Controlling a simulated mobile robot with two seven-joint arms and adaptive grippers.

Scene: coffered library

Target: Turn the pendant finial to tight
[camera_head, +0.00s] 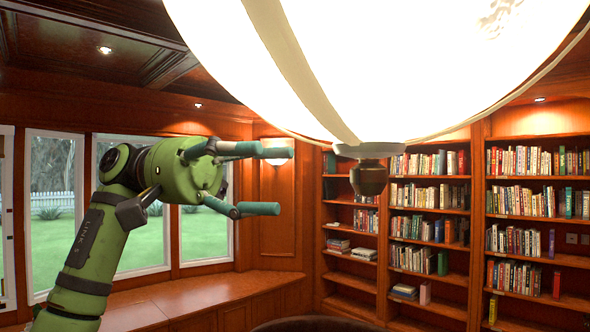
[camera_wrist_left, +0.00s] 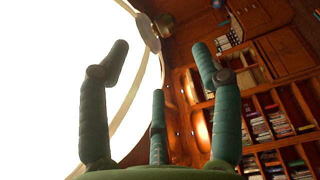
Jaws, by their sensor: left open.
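The pendant finial (camera_head: 369,178) is a small dark bronze knob. It hangs under a pale round cap (camera_head: 368,150) at the bottom of the large glowing white pendant shade (camera_head: 400,60). My left gripper (camera_head: 283,181) is open and empty, to the left of the finial at about its height, with its fingers pointing right and a clear gap between. In the left wrist view, the three spread green fingers (camera_wrist_left: 155,100) show. The finial (camera_wrist_left: 165,22) appears there beyond them near the top, beside the bright shade (camera_wrist_left: 60,70). My right gripper is out of view.
Bookshelves (camera_head: 480,210) line the wall behind the finial. A window seat (camera_head: 200,292) runs under the windows at left. A dark curved edge (camera_head: 315,324) shows at the bottom; I cannot tell what it is. The shade hangs just above the left fingers' level.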

